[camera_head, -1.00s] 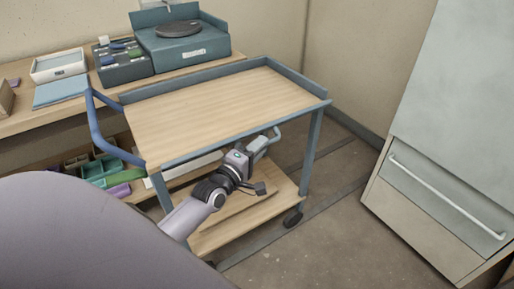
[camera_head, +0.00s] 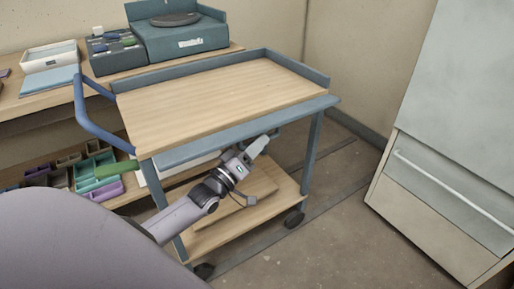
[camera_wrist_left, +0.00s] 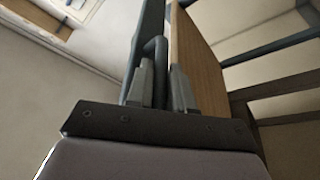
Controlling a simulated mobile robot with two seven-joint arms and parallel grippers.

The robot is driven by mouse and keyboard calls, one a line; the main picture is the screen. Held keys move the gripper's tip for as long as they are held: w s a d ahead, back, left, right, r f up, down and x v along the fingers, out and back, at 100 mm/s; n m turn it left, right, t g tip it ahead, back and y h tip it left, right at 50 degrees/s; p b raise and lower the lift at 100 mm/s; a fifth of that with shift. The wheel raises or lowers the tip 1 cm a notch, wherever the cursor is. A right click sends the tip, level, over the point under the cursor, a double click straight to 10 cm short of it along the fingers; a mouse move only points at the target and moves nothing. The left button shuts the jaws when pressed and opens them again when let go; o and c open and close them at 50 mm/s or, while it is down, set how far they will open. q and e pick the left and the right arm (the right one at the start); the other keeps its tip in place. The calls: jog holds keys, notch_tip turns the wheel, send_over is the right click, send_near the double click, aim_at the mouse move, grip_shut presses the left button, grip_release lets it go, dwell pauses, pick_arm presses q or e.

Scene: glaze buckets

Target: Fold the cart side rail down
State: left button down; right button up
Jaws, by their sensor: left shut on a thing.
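The cart (camera_head: 215,100) has a wooden top and blue-grey rails. Its near side rail (camera_head: 240,130) is a blue-grey strip along the front long edge, and it appears tilted outward from the top. My left gripper (camera_head: 258,147) is in front of and just below this rail, shut on its bar handle, which is mostly hidden in the head view. In the left wrist view, the fingers (camera_wrist_left: 163,88) sit on either side of the grey bar handle (camera_wrist_left: 155,50), with the rail panel (camera_wrist_left: 146,35) beside it. My right gripper is not in view.
The blue push handle (camera_head: 90,115) is at the cart's left end. The lower shelf (camera_head: 235,215) lies below my arm. A workbench with a turntable (camera_head: 176,19) stands behind. A pale cabinet (camera_head: 450,130) stands at right, with open floor between.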

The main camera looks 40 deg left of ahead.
pick_arm(q)
jog(key=shift+f+m, duration=0.1)
jog(key=shift+m, duration=0.2)
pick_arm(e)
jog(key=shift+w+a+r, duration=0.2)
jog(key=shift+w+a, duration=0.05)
pick_arm(q)
jog(key=shift+a, duration=0.1)
